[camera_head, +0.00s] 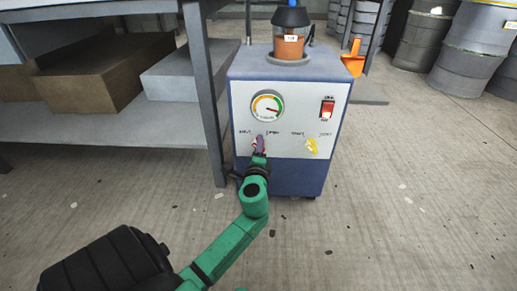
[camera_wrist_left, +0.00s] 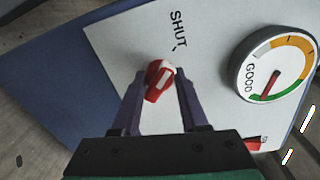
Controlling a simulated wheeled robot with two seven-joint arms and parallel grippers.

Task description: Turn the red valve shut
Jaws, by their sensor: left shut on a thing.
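The red valve (camera_wrist_left: 152,94) is a small handle with a white mark, on the white front panel of a blue machine (camera_head: 305,186). In the left wrist view, its white-marked upper end lies toward the "SHUT" lettering (camera_wrist_left: 178,30); I cannot tell whether it lines up with the tick there. My left gripper (camera_head: 259,143) reaches the panel below the gauge. In the wrist view its two purple fingers (camera_wrist_left: 160,82) stand on either side of the valve and are shut on it. In the head view the fingers hide most of the valve. My right gripper is not in view.
A round gauge (camera_head: 267,106) sits above the valve, its needle in the green. A yellow valve (camera_head: 312,146) and a red switch (camera_head: 327,109) are to the right. A shelf (camera_head: 120,150) with boxes stands close on the left.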

